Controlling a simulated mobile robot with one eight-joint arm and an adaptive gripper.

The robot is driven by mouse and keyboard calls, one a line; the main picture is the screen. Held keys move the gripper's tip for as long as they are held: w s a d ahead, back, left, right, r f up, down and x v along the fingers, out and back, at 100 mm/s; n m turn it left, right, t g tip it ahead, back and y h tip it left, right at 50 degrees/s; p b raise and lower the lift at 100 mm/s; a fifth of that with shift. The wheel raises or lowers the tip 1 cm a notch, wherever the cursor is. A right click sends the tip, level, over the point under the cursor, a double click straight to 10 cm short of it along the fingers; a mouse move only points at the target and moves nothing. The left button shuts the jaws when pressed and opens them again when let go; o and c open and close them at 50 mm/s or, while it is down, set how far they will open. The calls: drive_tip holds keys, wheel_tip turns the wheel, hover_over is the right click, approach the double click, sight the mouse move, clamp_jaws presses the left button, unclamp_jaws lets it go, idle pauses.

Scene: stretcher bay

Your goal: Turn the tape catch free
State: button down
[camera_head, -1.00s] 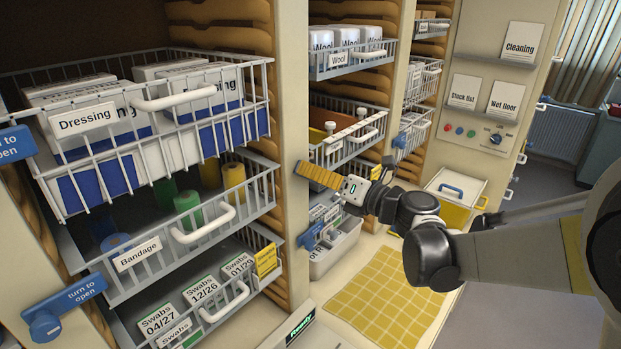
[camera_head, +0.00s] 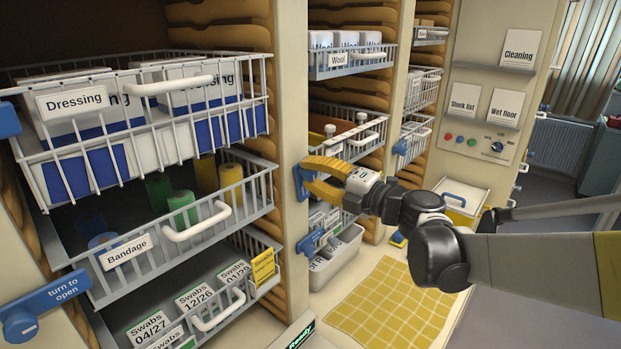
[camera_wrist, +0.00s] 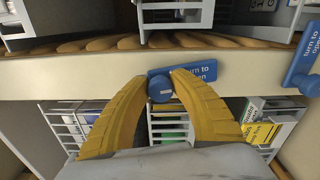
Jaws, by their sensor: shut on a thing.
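A blue catch (camera_head: 299,190) with a round knob sits on the front of the cream post, mostly behind my fingers in the head view. In the wrist view the knob (camera_wrist: 160,88) is between my fingertips, and its "turn to open" plate lies roughly level behind it. My yellow-fingered gripper (camera_wrist: 171,82) is shut on this knob. In the head view my gripper (camera_head: 308,178) reaches the post from the right. No label naming tape is readable on the catch or the baskets beside it.
Another blue catch (camera_head: 312,242) is lower on the same post. The Dressing (camera_head: 75,101) and Bandage (camera_head: 126,251) baskets jut out at left. A Wool basket (camera_head: 340,60) is behind my gripper. A yellow checked mat (camera_head: 385,305) lies below my arm.

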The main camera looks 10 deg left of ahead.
idle(0.4)
drive_tip(key=c, duration=1.1)
unclamp_jaws()
drive_tip(key=v, duration=1.2)
drive_tip(key=shift+d, duration=0.1)
drive_tip(key=shift+f, duration=0.1)
